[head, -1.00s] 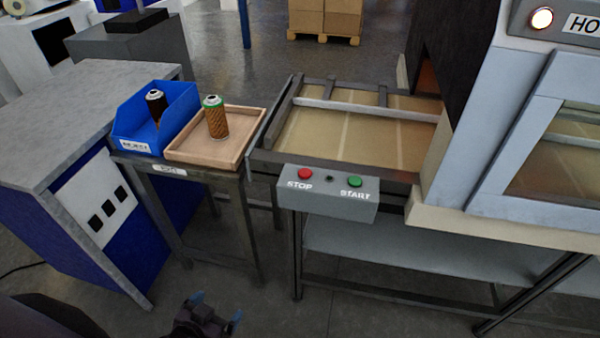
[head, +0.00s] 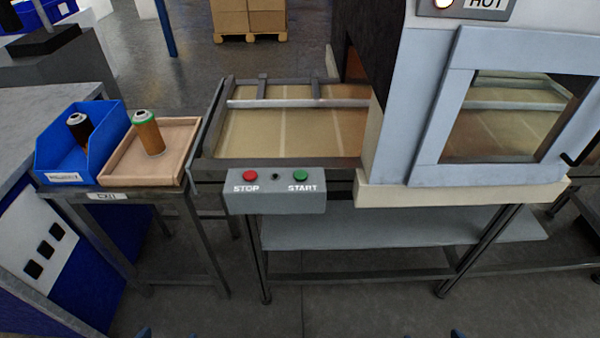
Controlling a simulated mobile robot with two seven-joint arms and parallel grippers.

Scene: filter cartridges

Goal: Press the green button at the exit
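The green START button (head: 300,175) is on the right of a grey control box (head: 276,203) at the front of the conveyor's exit end. A red STOP button (head: 250,176) is on the left of the same box, with a small dark knob between them. Small blue tips, seemingly of my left gripper (head: 144,332), show at the bottom edge. A similar blue tip, seemingly of my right gripper (head: 457,333), shows farther right. Both are well below the box and apart from it. Most of each gripper is out of frame, so their opening is hidden.
The conveyor (head: 290,132) leads into the oven (head: 400,120), marked HOT. On the left, the exit table (head: 130,197) holds a wooden tray (head: 167,174) with a brown cartridge (head: 148,133) and a blue bin (head: 55,152) with a dark cartridge (head: 80,126). Floor is clear in front.

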